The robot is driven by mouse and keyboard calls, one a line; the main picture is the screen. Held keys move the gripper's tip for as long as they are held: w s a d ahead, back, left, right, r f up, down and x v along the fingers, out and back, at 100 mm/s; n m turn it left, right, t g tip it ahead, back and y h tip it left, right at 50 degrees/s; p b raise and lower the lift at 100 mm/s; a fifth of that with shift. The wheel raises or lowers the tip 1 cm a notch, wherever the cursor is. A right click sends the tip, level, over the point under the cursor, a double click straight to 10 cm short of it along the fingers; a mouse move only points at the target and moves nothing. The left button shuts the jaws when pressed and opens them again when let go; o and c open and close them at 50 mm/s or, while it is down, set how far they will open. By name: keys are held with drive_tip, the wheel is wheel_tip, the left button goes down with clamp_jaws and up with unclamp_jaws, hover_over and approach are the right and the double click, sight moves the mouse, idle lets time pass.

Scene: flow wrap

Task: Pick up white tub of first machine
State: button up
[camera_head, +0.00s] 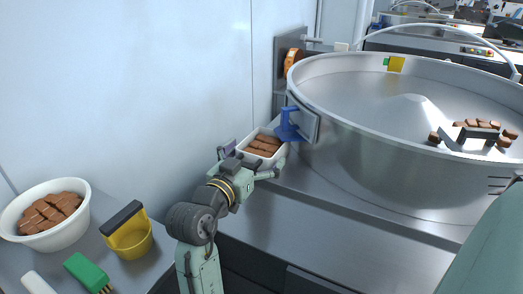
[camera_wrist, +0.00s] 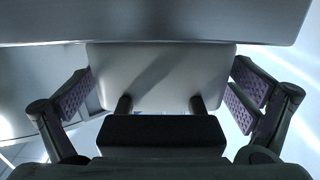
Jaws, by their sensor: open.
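A white tub (camera_head: 281,154) holding brown bars (camera_head: 264,145) stands on the grey machine ledge, beside the big round steel bowl. My gripper (camera_head: 250,160) is at the near side of this tub in the head view. Its fingers are spread apart, towards the tub's left and right sides, and I cannot tell whether they touch it. In the wrist view the open fingers (camera_wrist: 160,98) stand on either side of a plain grey rectangular shape (camera_wrist: 165,72). I cannot tell whether that shape is the tub.
A blue bracket (camera_head: 289,125) on the steel bowl (camera_head: 370,135) is close to the tub's right. A pale wall (camera_head: 130,90) rises at the left.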

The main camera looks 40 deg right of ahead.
drive_tip(key=shift+w+d, duration=0.15)
drive_tip(key=shift+d, duration=0.2)
drive_tip(key=c, duration=1.5)
drive_tip(key=shift+r, duration=0.1)
drive_tip(key=shift+c, duration=0.5)
